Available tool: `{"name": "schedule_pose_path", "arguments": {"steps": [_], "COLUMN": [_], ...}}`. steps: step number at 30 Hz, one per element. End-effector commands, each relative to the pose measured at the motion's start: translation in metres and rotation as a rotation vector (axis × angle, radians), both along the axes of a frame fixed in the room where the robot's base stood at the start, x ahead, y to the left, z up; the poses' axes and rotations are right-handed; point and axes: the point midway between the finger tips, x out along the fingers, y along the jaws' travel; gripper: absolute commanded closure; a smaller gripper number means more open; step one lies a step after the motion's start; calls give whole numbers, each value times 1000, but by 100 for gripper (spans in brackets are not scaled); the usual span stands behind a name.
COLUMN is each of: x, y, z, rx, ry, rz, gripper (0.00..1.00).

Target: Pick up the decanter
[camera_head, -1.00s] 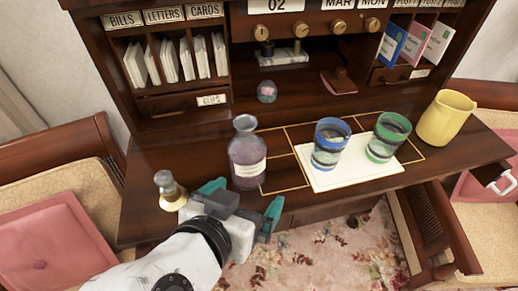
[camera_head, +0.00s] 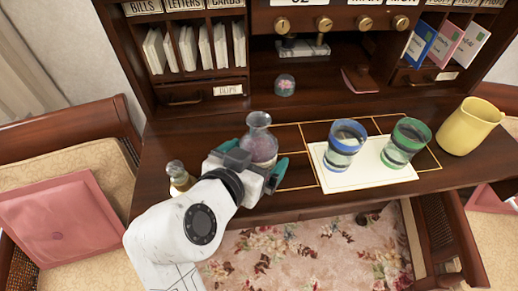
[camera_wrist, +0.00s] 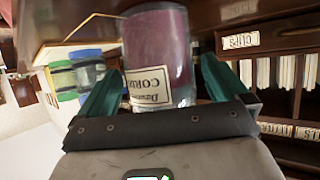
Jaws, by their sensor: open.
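The decanter (camera_head: 260,138) is a clear glass bottle with a narrow neck and dark purple contents. It stands upright on the desk, its lower part hidden behind my gripper (camera_head: 259,166) in the head view. In the wrist view the decanter (camera_wrist: 160,50) appears upside down with its label showing, between the two teal fingers of my gripper (camera_wrist: 161,88). The fingers are open on either side of it, and I cannot see them pressing on it. A small stoppered bottle (camera_head: 177,173) stands just left of my gripper.
A yellow pitcher (camera_head: 468,127) stands at the desk's right. A glass paperweight (camera_head: 285,85) sits behind.

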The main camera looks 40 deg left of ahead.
Motion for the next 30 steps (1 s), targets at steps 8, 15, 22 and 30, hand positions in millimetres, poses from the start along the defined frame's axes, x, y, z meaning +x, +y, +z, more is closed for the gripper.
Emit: {"name": "schedule_pose_path", "arguments": {"steps": [8, 15, 22, 30], "x": [18, 18, 17, 17], "y": [5, 5, 5, 5], "z": [-8, -8, -8, -8], "rx": [0, 0, 0, 0], "ry": [0, 0, 0, 0], "rz": [0, 1, 1, 1], "gripper": [0, 8, 30, 56]}}
